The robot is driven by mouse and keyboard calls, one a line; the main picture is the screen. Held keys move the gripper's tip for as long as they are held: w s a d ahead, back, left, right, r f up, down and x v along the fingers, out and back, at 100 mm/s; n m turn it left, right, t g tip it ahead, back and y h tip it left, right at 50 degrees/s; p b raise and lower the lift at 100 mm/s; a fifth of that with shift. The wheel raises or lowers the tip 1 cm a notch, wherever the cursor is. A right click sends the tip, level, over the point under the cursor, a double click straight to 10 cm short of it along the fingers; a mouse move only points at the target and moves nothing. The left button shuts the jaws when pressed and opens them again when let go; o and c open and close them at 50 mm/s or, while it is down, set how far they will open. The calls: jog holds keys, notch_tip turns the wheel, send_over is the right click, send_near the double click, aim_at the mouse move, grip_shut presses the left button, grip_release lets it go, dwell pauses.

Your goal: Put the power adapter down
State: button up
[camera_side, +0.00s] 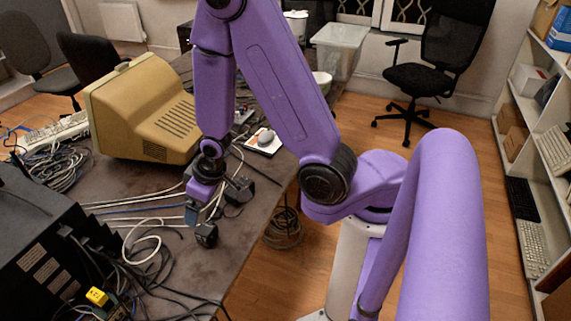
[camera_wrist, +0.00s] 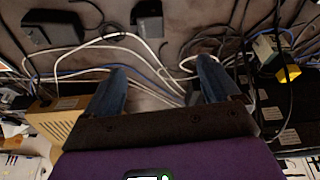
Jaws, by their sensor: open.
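Two black adapter-like blocks lie on the dark table; I cannot tell which one is the power adapter of the task. One block (camera_side: 239,191) lies right of my gripper in the side view and shows at the upper left in the wrist view (camera_wrist: 52,30). The other block (camera_side: 206,235) is just below the fingertips in the side view and at the top middle in the wrist view (camera_wrist: 147,20). My gripper (camera_side: 194,213) points down, low over the table. In the wrist view its blue-grey fingers (camera_wrist: 162,78) are apart, with no block between them.
White, blue and black cables (camera_side: 140,240) run over the table beneath and around my gripper. A beige monitor (camera_side: 150,110) stands behind, and a black equipment box (camera_side: 45,240) stands at the left. The table's edge (camera_side: 262,220) is close on the right.

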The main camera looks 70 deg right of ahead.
jog(key=shift+a+r+n+g, duration=0.95)
jog(key=shift+r+n, duration=1.25)
jog(key=shift+r, duration=0.85)
jog(key=s+d+r+n, duration=0.2)
jog(key=s+r, duration=0.1)
jog(key=s, duration=0.3)
jog(key=s+d+r+n+g, duration=0.1)
jog(key=s+d+r+n, duration=0.1)
jog(key=s, duration=0.5)
jog(key=s+d+r+n+g, duration=0.1)
jog(key=s+d+r+n, duration=0.1)
jog(key=s, duration=0.5)
jog(key=shift+s+d+r+n, duration=0.15)
jog(key=shift+r+n, duration=0.25)
jog(key=shift+r, duration=0.4)
